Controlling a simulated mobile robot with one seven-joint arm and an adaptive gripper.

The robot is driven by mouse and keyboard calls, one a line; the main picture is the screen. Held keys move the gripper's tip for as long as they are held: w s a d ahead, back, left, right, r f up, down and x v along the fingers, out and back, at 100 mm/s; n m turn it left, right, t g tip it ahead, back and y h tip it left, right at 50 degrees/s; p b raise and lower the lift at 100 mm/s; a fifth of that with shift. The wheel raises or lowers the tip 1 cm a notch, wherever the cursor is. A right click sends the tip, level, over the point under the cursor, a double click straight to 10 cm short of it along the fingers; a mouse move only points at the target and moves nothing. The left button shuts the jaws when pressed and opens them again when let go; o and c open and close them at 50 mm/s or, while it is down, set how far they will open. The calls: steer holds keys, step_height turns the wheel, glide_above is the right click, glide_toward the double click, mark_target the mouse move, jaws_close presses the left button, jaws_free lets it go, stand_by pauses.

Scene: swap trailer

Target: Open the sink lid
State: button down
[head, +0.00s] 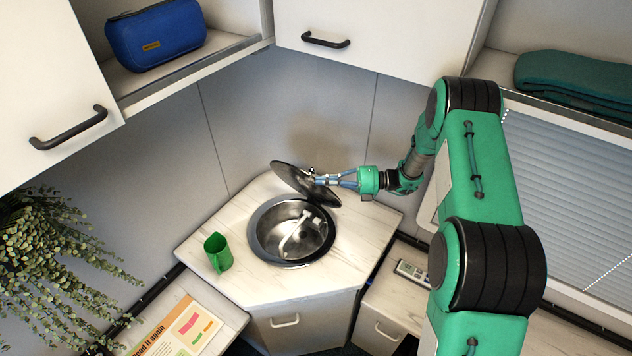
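The sink (270,241) is a round metal basin set in the pale corner counter, with its faucet (296,233) visible inside. The dark round sink lid (289,176) is tilted up at the back right rim of the basin, and most of the basin is uncovered. My gripper (318,180) reaches in from the right and is at the lid, by its small knob. The fingertips are too small in view to tell whether they grip the knob or only touch the lid.
Wall cabinets with dark handles (326,40) hang above. A plant (55,255) fills the lower left. A lower shelf at front left holds a printed sheet (180,332).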

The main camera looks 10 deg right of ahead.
steer(key=v, duration=0.4)
steer(key=shift+d, duration=0.2)
steer(key=shift+a+r, duration=0.1)
steer(key=s+a+r+m+t+h+b, duration=0.1)
steer(key=a+r+m+t+h+b, duration=0.15)
steer(key=a+m+t+b, duration=0.3)
steer(key=s+a+f+m+t+h+b, duration=0.1)
steer(key=s+a+m+t+h, duration=0.2)
steer(key=s+m+t+h, duration=0.1)
steer(key=s+t, duration=0.1)
steer(key=s, duration=0.1)
steer(key=shift+s+a+m+b, duration=0.35)
steer(key=shift+w+a, duration=0.1)
steer(key=shift+w, duration=0.05)
stand_by(0.6)
